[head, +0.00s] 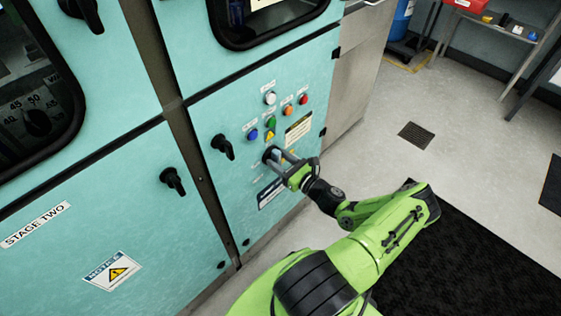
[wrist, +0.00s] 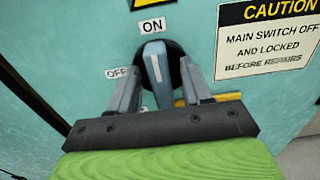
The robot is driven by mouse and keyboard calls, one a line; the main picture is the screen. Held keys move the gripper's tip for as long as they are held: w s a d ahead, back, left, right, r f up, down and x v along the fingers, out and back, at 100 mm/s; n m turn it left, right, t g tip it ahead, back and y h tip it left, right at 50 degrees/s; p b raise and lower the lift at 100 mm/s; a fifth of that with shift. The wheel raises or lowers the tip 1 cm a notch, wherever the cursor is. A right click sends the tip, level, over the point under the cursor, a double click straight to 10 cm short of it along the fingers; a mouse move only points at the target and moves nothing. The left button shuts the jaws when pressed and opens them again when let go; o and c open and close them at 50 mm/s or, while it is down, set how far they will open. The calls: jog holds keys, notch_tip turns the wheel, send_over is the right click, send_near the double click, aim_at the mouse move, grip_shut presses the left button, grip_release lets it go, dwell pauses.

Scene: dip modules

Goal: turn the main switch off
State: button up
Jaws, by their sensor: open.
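The main switch (wrist: 154,66) is a grey handle with a white line on a round black base, set in the teal cabinet door. Its handle stands nearly upright, pointing at the ON label (wrist: 153,25). The OFF label (wrist: 117,72) is to its left. My gripper (wrist: 160,72) is open, with one finger on each side of the handle. A small gap shows on both sides; the depth of the fingers along the handle is hard to tell. In the head view my gripper (head: 279,161) is at the lower door and largely hides the switch.
A caution sign (wrist: 270,38) is right of the switch. Above it are several push buttons, including a blue one (head: 253,134) and a red one (head: 303,99). A black door handle (head: 223,147) sticks out to the left. The floor to the right has a black mat (head: 465,262).

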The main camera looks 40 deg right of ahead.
jog(key=shift+c, duration=0.3)
grip_shut()
jog(key=shift+r+n, duration=0.1)
jog(key=shift+n, duration=0.2)
jog(key=n, duration=0.4)
jog(key=shift+a, duration=0.2)
jog(key=n, duration=0.4)
jog(key=shift+a, duration=0.1)
jog(key=n, duration=0.5)
jog(key=shift+a+f, duration=0.1)
jog(key=shift+f, duration=0.1)
jog(key=n, duration=0.4)
jog(key=shift+f, duration=0.15)
jog(key=shift+n, duration=0.3)
